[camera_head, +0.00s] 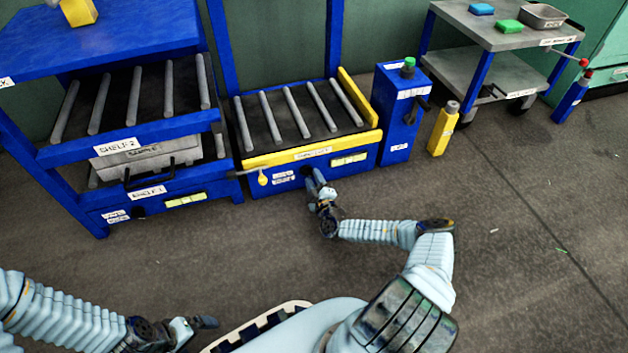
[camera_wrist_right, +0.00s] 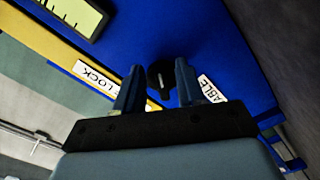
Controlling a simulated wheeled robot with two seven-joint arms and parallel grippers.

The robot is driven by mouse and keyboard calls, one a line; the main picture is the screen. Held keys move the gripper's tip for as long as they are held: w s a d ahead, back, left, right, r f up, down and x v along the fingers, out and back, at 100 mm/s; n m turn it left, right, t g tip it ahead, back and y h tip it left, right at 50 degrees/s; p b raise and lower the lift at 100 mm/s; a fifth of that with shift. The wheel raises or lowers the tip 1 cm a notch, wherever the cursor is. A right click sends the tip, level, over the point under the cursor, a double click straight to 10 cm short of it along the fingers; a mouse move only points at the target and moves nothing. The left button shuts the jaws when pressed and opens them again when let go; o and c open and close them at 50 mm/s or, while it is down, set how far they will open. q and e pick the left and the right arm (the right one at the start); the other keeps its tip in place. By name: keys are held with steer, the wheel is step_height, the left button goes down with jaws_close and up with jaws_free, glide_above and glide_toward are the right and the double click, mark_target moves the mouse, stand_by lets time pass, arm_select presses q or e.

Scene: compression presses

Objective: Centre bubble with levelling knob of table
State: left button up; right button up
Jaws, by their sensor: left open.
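The press table (camera_head: 258,158) is a blue roller bed with a yellow front edge. Its yellow-green level vial (camera_head: 349,159) is on the front face at right, and also shows at the top left of the right wrist view (camera_wrist_right: 75,14); I cannot make out the bubble. The black levelling knob (camera_wrist_right: 160,74) is on the blue face in the right wrist view. My right gripper (camera_wrist_right: 158,84) is open, its fingers on either side of the knob; I cannot tell whether they touch it. My left gripper (camera_head: 200,323) is open and empty at lower left.
A blue shelf rack (camera_head: 100,157) stands left of the table, with its own vial (camera_head: 186,199) and a metal block on a shelf. A blue box with a green button (camera_head: 408,64) and a yellow bottle (camera_head: 441,130) stand at right.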

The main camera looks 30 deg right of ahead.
steer(key=p+v, duration=0.3)
steer(key=v, duration=0.9)
steer(key=shift+s, duration=0.4)
steer(key=shift+s+a, duration=0.15)
steer(key=shift+s, duration=0.4)
